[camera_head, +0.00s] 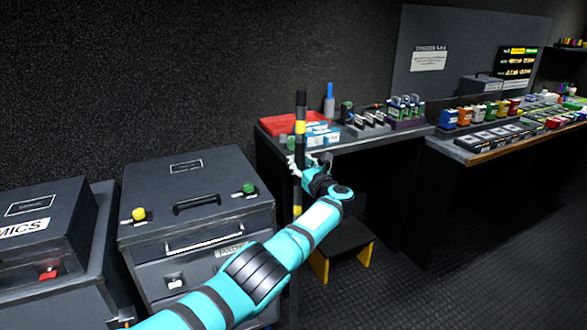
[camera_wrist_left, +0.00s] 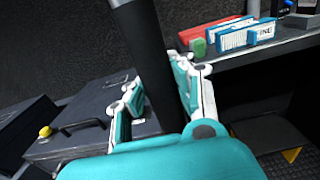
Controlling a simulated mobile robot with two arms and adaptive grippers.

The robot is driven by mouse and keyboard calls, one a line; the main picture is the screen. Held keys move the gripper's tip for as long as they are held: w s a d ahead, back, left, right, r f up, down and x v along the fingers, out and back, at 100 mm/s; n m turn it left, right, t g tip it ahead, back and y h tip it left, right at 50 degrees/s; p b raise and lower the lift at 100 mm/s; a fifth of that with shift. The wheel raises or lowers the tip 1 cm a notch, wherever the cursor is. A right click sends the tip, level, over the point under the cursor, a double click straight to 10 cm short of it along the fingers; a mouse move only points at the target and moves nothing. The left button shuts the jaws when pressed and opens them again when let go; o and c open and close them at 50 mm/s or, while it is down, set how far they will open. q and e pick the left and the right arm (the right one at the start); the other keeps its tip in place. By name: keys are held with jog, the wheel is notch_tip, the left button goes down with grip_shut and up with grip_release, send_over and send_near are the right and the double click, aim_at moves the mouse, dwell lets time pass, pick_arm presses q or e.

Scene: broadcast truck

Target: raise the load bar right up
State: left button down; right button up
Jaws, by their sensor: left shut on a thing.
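The load bar (camera_head: 301,112) is a slim black bar with yellow bands, standing about upright in front of the left end of the desk. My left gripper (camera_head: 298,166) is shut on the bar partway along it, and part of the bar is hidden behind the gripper. In the left wrist view the black bar (camera_wrist_left: 146,60) passes between the two teal and white fingers (camera_wrist_left: 158,95). The bar's lower end is partly hidden by my left arm. My right gripper is not in view.
Dark equipment cases (camera_head: 195,195) with green and yellow knobs stand left of the bar. A desk (camera_head: 385,137) holds a red tray (camera_head: 280,124) and small devices close behind the bar. A low step (camera_head: 345,240) with yellow legs stands beneath it. The floor at right is clear.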

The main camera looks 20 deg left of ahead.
pick_arm(q)
jog(key=shift+w+d+f, duration=0.15)
jog(key=shift+d+f, duration=0.3)
jog(key=shift+f, duration=0.05)
jog(key=shift+r, duration=0.1)
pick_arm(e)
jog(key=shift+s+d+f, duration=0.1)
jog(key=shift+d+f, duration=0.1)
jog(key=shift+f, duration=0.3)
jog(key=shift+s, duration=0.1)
pick_arm(q)
jog(key=c, duration=1.6)
grip_release()
jog(key=shift+r, duration=0.1)
jog(key=o, duration=0.4)
jog(key=shift+w+d, duration=0.2)
jog(key=shift+o, duration=0.7)
jog(key=shift+r, duration=0.2)
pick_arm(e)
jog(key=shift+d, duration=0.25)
pick_arm(q)
jog(key=shift+s+a, duration=0.1)
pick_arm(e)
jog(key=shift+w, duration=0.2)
